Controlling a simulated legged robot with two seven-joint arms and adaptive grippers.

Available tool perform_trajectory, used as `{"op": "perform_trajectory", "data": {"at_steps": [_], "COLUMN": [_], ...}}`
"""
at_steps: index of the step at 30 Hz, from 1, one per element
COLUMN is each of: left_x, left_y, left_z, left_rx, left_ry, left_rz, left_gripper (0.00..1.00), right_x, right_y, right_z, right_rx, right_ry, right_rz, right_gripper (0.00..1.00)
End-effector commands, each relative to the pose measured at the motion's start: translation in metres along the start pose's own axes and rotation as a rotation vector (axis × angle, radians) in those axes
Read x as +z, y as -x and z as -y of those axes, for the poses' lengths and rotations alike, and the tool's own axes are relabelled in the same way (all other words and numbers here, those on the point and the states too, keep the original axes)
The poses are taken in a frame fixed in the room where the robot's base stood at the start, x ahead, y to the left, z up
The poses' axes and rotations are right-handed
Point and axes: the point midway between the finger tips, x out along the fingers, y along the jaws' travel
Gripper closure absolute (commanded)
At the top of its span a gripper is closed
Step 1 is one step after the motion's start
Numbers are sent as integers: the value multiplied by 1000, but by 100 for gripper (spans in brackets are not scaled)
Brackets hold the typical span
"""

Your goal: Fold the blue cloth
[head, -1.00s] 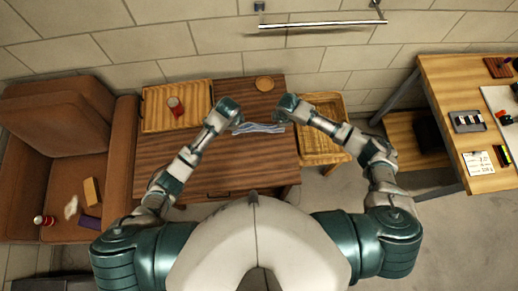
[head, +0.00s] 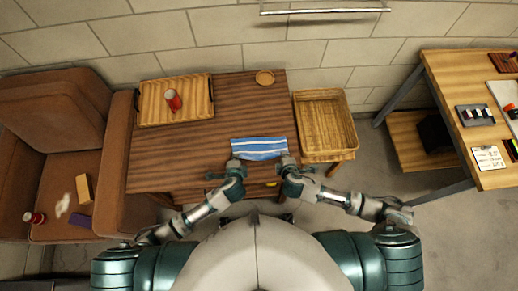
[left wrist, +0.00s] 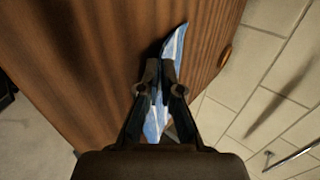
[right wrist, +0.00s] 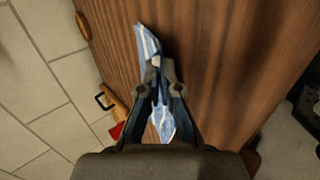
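The blue cloth (head: 258,148) with white stripes is on the right part of the wooden table (head: 185,155), between my two grippers. It looks like a short, wide strip. My left gripper (head: 236,166) is at its near left corner. In the left wrist view the fingers (left wrist: 160,72) are shut on the cloth (left wrist: 176,46), which shows beyond and between them. My right gripper (head: 287,163) is at the near right corner. In the right wrist view its fingers (right wrist: 160,72) are shut on the cloth (right wrist: 147,42). I cannot tell whether the held edge touches the table.
A wooden tray (head: 150,116) with a red cup (head: 172,100) stands at the table's back left. A round wooden coaster (head: 265,78) lies at the back right. A wicker basket (head: 325,150) is right of the table. The table's middle is clear.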

Motion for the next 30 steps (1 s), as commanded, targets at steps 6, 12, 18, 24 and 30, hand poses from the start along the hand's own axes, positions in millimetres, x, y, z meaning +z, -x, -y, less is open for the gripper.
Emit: {"op": "perform_trajectory", "data": {"at_steps": [6,12,18,24,30], "left_x": [0,0,0,0,0], "left_y": [-3,-2,-2,-2,-2], "left_z": [-11,-11,-11,-11,-11], "left_rx": [-84,-105,-105,-104,-104], "left_ry": [0,0,0,0,0], "left_rz": [0,0,0,0,0], "left_gripper": [100,100,89,54,54], "right_x": [0,0,0,0,0], "right_y": [-3,-2,-2,-2,-2], "right_z": [11,11,10,10,10], "right_rx": [86,106,106,105,105], "right_ry": [1,2,2,2,2], "right_rz": [3,2,2,2,2], "right_gripper": [100,100,86,54,54]}}
